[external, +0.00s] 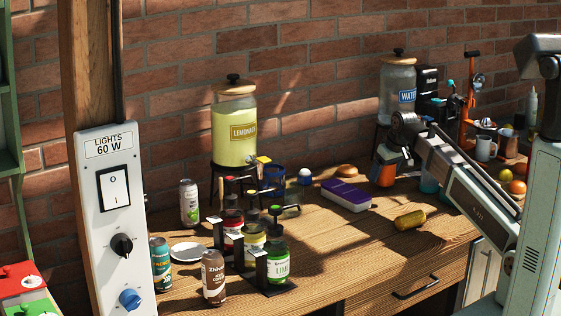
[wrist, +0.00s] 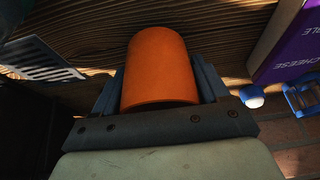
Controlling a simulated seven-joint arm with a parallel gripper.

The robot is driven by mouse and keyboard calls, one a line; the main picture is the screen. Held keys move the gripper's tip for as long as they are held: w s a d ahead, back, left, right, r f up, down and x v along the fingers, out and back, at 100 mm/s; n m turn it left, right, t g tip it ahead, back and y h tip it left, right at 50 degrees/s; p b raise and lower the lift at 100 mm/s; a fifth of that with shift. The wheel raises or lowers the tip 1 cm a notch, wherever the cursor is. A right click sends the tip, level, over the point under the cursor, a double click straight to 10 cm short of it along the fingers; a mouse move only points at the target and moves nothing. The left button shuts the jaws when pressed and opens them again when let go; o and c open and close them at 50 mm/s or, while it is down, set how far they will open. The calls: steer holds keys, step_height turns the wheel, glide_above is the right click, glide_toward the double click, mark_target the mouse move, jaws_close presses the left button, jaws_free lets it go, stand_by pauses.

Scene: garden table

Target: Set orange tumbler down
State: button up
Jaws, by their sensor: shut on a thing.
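The orange tumbler (external: 382,175) is at the right half of the wooden table, below the water dispenser. My gripper (external: 391,155) is shut on it from above. In the wrist view the tumbler (wrist: 160,65) sits between the two dark fingers of my gripper (wrist: 162,88). Its base looks at or very near the table top; I cannot tell whether it touches. Its far side and the fingertips are partly hidden.
The water dispenser (external: 397,85) stands behind. A teal cup (external: 429,184) is close on the right.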

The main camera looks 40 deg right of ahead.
steer(key=shift+f, duration=0.75)
steer(key=shift+f, duration=0.1)
steer(key=o, duration=1.1)
steer(key=shift+c, duration=0.2)
steer(key=v, duration=1.2)
